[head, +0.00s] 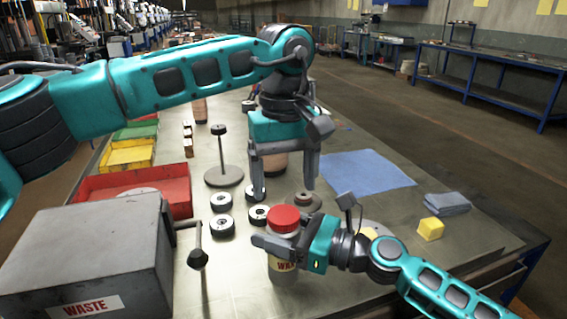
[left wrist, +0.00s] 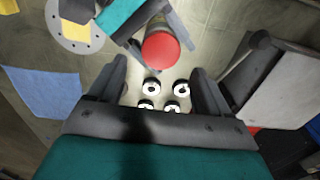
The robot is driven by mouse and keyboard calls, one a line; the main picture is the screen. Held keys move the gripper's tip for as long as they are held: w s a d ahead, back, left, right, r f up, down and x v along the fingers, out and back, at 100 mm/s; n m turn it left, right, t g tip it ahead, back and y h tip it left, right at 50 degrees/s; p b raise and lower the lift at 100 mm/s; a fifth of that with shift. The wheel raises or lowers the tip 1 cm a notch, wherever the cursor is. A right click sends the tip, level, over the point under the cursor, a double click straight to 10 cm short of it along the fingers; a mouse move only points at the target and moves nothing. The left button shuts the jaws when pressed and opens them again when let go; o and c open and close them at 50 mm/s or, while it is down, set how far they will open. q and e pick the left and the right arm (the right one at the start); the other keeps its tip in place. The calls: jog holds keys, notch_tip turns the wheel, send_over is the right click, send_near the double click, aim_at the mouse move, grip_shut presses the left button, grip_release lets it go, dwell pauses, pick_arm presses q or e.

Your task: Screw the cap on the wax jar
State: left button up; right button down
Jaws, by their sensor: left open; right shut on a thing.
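The wax jar (head: 284,268) stands upright on the grey bench at the front middle, its label partly hidden. The red cap (head: 284,218) sits on top of the jar; it also shows in the left wrist view (left wrist: 160,50). I cannot tell whether it is threaded on. My right gripper (head: 282,244) is shut around the upper part of the jar from the right. My left gripper (head: 284,190) is open and empty, pointing down above and behind the cap. In the left wrist view its fingers (left wrist: 159,72) are spread wide, apart from the cap.
Several small black-and-white rolls (head: 222,226) lie left of the jar. A disc stand (head: 222,178) rises behind them. The grey waste box (head: 90,255) and red tray (head: 120,183) fill the left. A blue cloth (head: 365,172) and yellow block (head: 430,229) lie at right.

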pick_arm(q)
jog(key=n, duration=0.5)
jog(key=shift+r+n, duration=0.15)
jog(key=shift+n, duration=0.25)
jog(key=n, duration=0.5)
jog(key=shift+r, duration=0.15)
jog(key=n, duration=0.5)
jog(key=shift+r+n, duration=0.2)
jog(key=shift+n, duration=0.2)
jog(key=n, duration=0.3)
jog(key=shift+r, duration=0.1)
jog(key=n, duration=0.6)
jog(key=shift+r, duration=0.15)
jog(key=n, duration=0.5)
jog(key=shift+r, duration=0.15)
jog(key=n, duration=0.5)
jog(key=shift+r+n, duration=0.15)
jog(key=shift+n, duration=0.15)
jog(key=n, duration=0.4)
jog(key=shift+r+n, duration=0.15)
jog(key=shift+n, duration=0.15)
